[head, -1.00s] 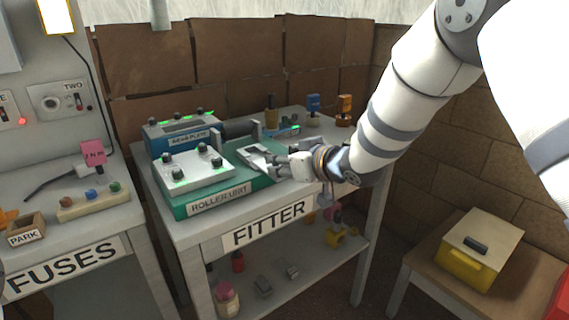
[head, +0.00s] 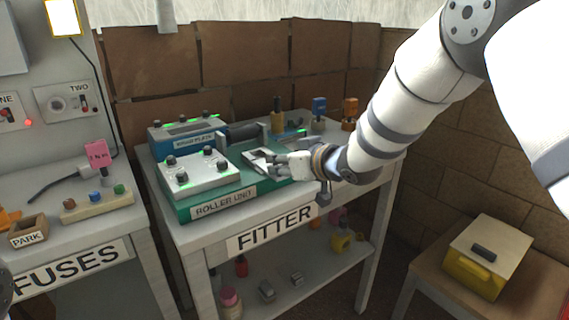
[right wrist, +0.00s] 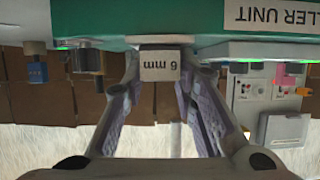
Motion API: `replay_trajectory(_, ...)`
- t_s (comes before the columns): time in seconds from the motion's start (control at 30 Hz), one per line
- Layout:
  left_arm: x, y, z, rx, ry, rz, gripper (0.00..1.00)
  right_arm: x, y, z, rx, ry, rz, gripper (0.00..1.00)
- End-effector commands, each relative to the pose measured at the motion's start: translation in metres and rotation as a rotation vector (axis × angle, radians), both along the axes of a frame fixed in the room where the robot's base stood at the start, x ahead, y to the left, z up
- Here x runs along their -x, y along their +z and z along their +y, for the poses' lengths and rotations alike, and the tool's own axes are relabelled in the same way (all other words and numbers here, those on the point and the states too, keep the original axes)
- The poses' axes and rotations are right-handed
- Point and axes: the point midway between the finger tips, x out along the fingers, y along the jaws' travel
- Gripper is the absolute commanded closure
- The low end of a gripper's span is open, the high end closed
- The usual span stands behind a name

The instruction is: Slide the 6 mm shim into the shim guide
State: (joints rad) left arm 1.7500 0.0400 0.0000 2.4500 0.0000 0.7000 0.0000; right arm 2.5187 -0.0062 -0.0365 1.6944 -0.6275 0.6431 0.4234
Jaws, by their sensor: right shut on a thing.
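My right gripper (head: 280,162) is shut on the 6 mm shim (right wrist: 160,66), a small pale block whose label reads upside down in the right wrist view. The shim sits between the two fingertips (right wrist: 158,72), against the edge of the green roller unit. In the head view the gripper is low over the right part of the roller unit (head: 222,205), beside a silver metal piece (head: 256,160) that may be the shim guide. The fingers partly hide this spot, so I cannot tell whether the shim is inside the guide.
The white control box (head: 198,178) with black knobs is left of the gripper. The blue gear plate unit (head: 187,138) stands behind it. Blue and orange knobbed blocks (head: 319,108) stand at the back right. The FITTER bench (head: 215,232) has a clear front strip.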

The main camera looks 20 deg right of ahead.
Motion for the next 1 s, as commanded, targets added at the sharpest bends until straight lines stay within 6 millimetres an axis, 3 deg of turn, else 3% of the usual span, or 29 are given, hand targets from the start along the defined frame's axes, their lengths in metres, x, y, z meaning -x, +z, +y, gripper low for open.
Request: replay_trajectory(1.0, 0.009, -0.009, 0.0, 0.0, 0.0, 0.032, 0.56, -0.021, -0.001, 0.008, -0.002, -0.001, 0.001, 1.0)
